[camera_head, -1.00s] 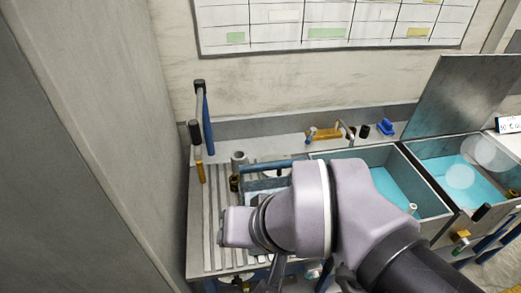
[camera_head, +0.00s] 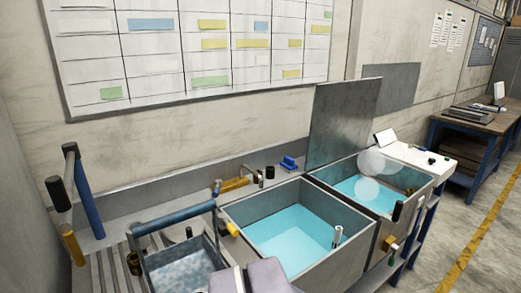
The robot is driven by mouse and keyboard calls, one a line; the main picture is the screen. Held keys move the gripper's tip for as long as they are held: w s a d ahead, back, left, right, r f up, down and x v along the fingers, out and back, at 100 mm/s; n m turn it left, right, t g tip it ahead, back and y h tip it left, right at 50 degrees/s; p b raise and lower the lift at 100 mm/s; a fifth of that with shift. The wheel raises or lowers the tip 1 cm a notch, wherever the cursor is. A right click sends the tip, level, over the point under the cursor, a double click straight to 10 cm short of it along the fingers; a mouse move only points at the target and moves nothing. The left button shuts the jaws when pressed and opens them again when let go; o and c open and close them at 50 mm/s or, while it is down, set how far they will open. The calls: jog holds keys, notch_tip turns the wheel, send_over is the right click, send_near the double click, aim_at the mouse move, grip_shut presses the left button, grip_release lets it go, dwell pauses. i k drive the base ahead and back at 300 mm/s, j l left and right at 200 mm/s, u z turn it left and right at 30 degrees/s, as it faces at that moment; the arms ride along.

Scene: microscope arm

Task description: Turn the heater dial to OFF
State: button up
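No dial is plainly readable as the heater dial. Only a grey-purple part of my arm shows at the bottom edge.
A larger open tank (camera_head: 232,216) with blue liquid stands left of the lidded one. A basket with a blue handle (camera_head: 172,215) is at its left. Open floor (camera_head: 478,195) lies to the right.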

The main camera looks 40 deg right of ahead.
aim_at(431, 161)
jog(key=z, duration=2.6)
jog(key=i+l, duration=0.25)
jog(key=i, duration=0.25)
jog(key=i+l, duration=0.25)
jog(key=i, duration=0.25)
jog(key=i+l, duration=0.25)
jog(key=i, duration=0.25)
jog(key=i+l, duration=0.25)
jog(key=i, duration=0.25)
jog(key=i+l, duration=0.25)
jog(key=i, duration=0.3)
jog(key=i+l, duration=0.2)
jog(key=i, duration=0.3)
jog(key=i+l+u, duration=0.1)
jog(key=i+l, duration=0.15)
jog(key=i, duration=0.25)
